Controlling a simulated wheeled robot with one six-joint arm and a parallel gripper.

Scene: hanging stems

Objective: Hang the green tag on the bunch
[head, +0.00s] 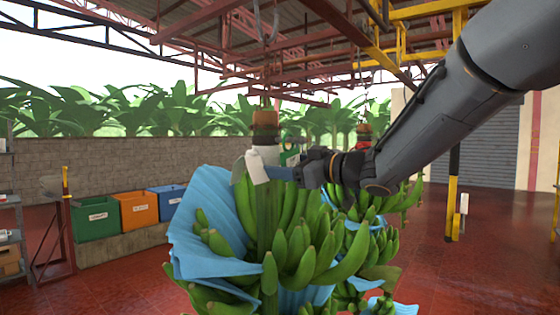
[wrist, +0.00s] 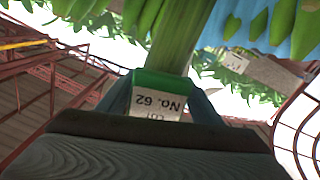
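The green tag (wrist: 162,83) has a green top edge and a white label reading "No. 62", upside down in the wrist view. My gripper (wrist: 160,98) has its two fingers on either side of the tag and is shut on it. The bunch (head: 285,235) hangs at the centre of the head view, with green bananas and a blue cover (head: 205,225). My gripper (head: 262,172) is at the bunch's upper stalk, just above the fruit. The stalk (wrist: 180,45) shows behind the tag in the wrist view. I cannot tell whether tag and stalk touch.
A second bunch (head: 385,215) hangs close behind, to the right. Green, orange and blue bins (head: 138,209) stand by the wall at left. A yellow post (head: 455,190) stands at right. Red floor (head: 480,275) at right is clear.

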